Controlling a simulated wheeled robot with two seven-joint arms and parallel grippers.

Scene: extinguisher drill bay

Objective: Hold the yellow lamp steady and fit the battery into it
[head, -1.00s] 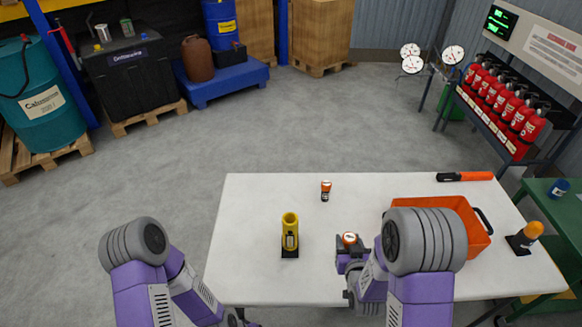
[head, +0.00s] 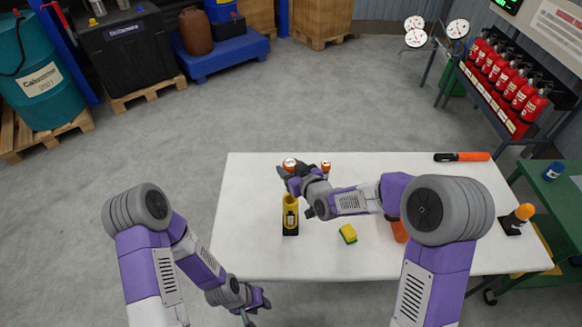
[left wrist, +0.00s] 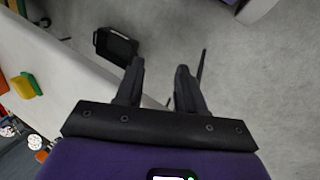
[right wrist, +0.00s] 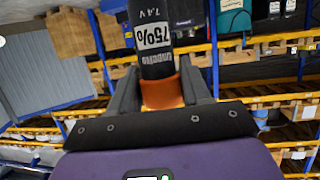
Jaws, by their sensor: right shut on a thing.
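The yellow lamp (head: 290,203) stands upright in a dark holder on the white table, its open end up. My right gripper (head: 290,170) is shut on a battery with an orange end (head: 289,162), just beyond the lamp in the head view. The battery is apart from the lamp. My left gripper (head: 256,306) is off the table's front edge, away from the lamp. Its fingers are apart and empty in the left wrist view (left wrist: 158,82).
A second orange-topped battery (head: 326,166) stands just right of the right gripper. A yellow-green sponge (head: 348,233) lies right of the lamp. My right arm hides most of the orange bin (head: 399,231). A torch (head: 462,157) and an orange-capped lamp (head: 518,217) are at right. The table's left is clear.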

